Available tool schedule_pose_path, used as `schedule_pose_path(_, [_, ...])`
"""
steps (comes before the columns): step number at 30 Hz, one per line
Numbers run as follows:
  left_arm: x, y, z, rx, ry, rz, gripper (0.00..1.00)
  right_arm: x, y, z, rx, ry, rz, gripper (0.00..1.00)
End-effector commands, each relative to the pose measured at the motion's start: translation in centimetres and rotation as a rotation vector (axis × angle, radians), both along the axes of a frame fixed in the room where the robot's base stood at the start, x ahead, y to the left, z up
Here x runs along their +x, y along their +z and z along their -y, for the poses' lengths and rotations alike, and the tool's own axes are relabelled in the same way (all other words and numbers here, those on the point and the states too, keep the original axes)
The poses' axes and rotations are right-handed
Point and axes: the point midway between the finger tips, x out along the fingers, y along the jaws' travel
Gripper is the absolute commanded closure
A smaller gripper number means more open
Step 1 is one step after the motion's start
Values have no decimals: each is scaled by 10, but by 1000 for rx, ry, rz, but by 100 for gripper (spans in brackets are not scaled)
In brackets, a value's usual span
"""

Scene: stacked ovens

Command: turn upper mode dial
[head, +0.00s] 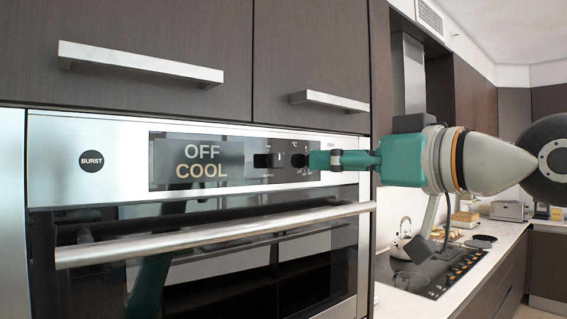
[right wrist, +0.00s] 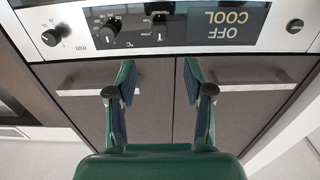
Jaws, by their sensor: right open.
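The upper oven's silver control panel (head: 100,148) has a dark display reading OFF COOL. Right of the display are two black dials, the one nearest it (head: 265,160) and a second (head: 299,160). In the right wrist view the panel is upside down, with the dial nearest the display (right wrist: 158,25), the second dial (right wrist: 105,34) and a "min" dial (right wrist: 55,36). My right gripper (head: 320,160) points left along the panel, its tips close to the second dial in the picture. In the right wrist view the gripper (right wrist: 158,70) is open and empty, its fingers apart. My left gripper is not in view.
The oven's long door handle (head: 215,234) sticks out below the panel. Cupboard handles (head: 140,63) jut out above it. A round BURST button (head: 91,160) sits at the panel's left. A counter with a hob (head: 435,270) and kettle (head: 415,248) lies to the right.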

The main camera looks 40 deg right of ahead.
Motion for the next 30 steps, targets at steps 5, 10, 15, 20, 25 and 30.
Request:
schedule_pose_path(5, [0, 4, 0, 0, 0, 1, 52, 42, 0, -1, 0, -7, -3, 48])
schedule_pose_path(10, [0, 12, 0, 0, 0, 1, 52, 77, 2, -4, 1, -4, -2, 48])
schedule_pose_path(15, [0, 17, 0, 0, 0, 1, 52, 102, 1, -6, 1, -5, -1, 48])
schedule_pose_path(20, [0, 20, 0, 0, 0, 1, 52, 115, 1, -7, 1, -4, 1, 48])
schedule_pose_path(25, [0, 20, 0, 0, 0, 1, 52, 119, 0, -7, 0, -4, 1, 48])
schedule_pose_path(30, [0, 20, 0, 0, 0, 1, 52, 118, 0, -7, 1, -5, 1, 48])
